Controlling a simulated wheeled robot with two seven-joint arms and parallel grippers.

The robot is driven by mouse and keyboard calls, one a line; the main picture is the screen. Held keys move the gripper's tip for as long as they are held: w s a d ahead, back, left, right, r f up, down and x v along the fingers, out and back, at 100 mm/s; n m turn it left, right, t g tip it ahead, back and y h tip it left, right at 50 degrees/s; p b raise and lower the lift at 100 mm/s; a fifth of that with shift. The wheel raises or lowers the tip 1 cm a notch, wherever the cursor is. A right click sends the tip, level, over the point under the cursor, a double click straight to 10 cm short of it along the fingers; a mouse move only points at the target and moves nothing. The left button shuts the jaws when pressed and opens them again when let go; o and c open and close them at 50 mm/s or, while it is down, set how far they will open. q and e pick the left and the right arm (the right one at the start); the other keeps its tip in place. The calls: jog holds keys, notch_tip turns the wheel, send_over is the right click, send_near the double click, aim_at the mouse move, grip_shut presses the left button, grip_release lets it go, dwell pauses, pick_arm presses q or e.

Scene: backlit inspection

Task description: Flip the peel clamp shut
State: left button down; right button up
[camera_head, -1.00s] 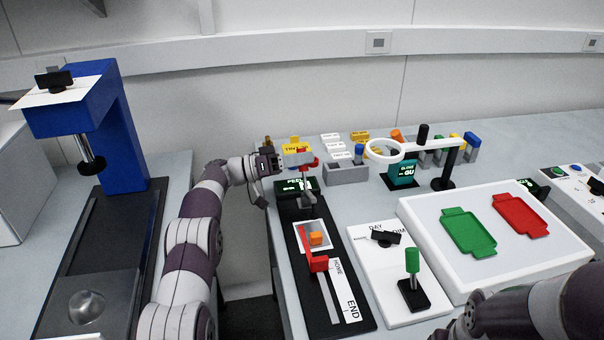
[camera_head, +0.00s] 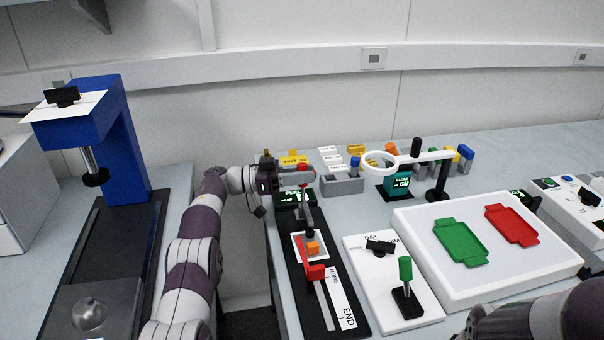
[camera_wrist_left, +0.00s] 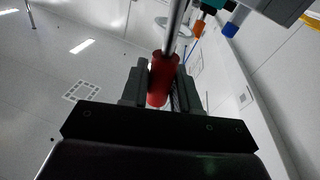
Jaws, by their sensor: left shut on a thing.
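The peel clamp stands at the far end of a long black base (camera_head: 292,262). Its red handle (camera_head: 302,168) is in the jaws of my left gripper (camera_head: 303,179), which is shut on it. The wrist view shows the red grip (camera_wrist_left: 160,80) between both fingers, with a metal rod running on from it. In the head view, the clamp's grey arm (camera_head: 305,202) slants down to a dark tip (camera_head: 310,233) at the orange block (camera_head: 313,248) on a white card. I cannot tell whether the tip presses on the block. My right gripper is out of view.
A red slider (camera_head: 315,272) sits on the near part of the base. To the right are a green-handled lever (camera_head: 405,268), a white ring on a stand (camera_head: 381,165) and a white panel (camera_head: 487,278) with green and red trays. A blue press (camera_head: 122,140) stands left.

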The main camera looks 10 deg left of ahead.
aim_at(303, 165)
pick_arm(q)
jog(key=c, duration=1)
grip_release()
jog(key=shift+o, duration=0.2)
notch_tip(303, 165, up, 4)
jog(key=shift+s+d+r, duration=0.1)
jog(key=shift+r, duration=0.1)
jog(key=s+d+r+b, duration=0.2)
jog(key=s+d+r, duration=0.2)
jog(key=d, duration=0.6)
notch_tip(303, 165, up, 3)
jog(key=shift+d+f, duration=0.15)
jog(key=shift+d, duration=0.25)
jog(key=shift+w, duration=0.1)
